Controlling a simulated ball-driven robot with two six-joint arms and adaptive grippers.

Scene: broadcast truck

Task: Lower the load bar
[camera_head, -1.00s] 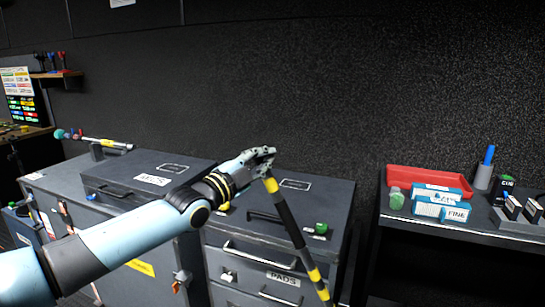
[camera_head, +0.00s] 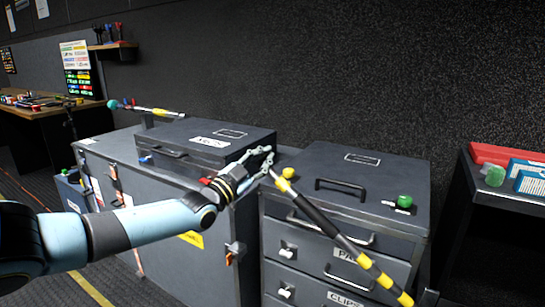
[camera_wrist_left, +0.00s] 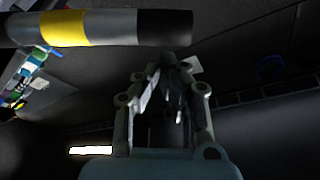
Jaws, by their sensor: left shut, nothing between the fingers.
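The load bar (camera_head: 322,221) is a black bar with yellow bands. It slants in front of the drawer cabinet, its upper end near the cabinet's top left and its lower end at the bottom right. My left gripper (camera_head: 268,156) is shut and empty, just above the bar's upper end. In the left wrist view the bar (camera_wrist_left: 100,28) crosses the top left, in front of the shut fingertips (camera_wrist_left: 172,62); I cannot tell whether they touch it. My right gripper is out of view.
The drawer cabinet (camera_head: 395,172) has a black handle and a green-capped item (camera_head: 404,201) on top. A dark case (camera_head: 205,135) sits on the left cabinet. A shelf with a red tray (camera_head: 500,154) and blue boxes stands at the right.

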